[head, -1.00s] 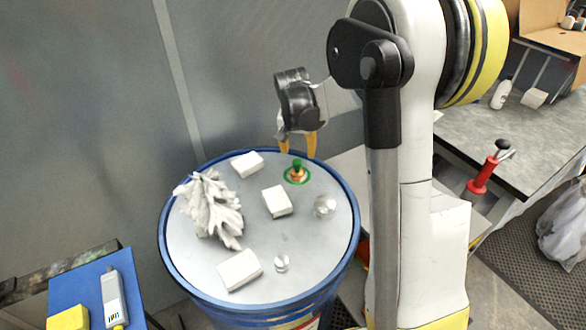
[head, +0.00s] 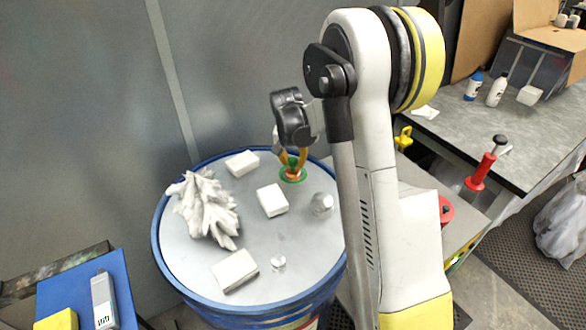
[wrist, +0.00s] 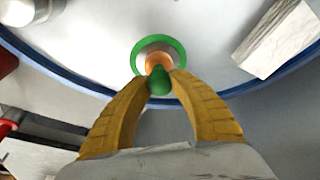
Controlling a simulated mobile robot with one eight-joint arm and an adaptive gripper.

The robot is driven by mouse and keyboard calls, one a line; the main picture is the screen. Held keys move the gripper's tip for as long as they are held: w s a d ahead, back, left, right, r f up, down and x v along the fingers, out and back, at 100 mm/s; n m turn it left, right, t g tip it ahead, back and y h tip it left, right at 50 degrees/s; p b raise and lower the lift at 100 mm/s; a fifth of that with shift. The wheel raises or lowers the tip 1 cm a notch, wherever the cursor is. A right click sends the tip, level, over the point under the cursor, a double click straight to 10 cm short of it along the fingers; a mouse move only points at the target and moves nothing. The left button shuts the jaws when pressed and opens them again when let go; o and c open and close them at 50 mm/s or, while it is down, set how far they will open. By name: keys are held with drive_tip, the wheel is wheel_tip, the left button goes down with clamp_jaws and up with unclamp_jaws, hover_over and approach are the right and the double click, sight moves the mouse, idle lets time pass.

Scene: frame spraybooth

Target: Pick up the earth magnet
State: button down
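The piece I take for the earth magnet (head: 292,173) stands on the drum lid, with a green knob, an orange neck and a green ring at its base. It also shows in the wrist view (wrist: 159,84), with the ring around its foot. My gripper (head: 292,168) points down over it, near the lid's back edge. In the wrist view, my yellow fingertips (wrist: 162,76) lie on either side of the knob and neck and appear to touch it. The magnet looks upright on the lid.
The blue-rimmed drum lid (head: 262,258) also holds several white blocks, one of them close to the left (head: 242,163) and one in front (head: 272,200). A crumpled white piece (head: 205,207) lies left, a silver cylinder (head: 321,204) right. A grey wall stands behind.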

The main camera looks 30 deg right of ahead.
sight(296, 159)
idle(0.4)
drive_tip(key=shift+r, duration=0.5)
drive_tip(key=r, duration=0.1)
drive_tip(key=r+p, duration=0.1)
drive_tip(key=r, duration=0.2)
drive_tip(key=shift+s+d+p, duration=0.35)
drive_tip(key=shift+d, duration=0.05)
drive_tip(key=s+d+r+p, duration=0.2)
drive_tip(key=s+d+r, duration=0.4)
drive_tip(key=s+d, duration=0.1)
drive_tip(key=shift+s+d, duration=0.15)
drive_tip(key=shift+d, duration=0.3)
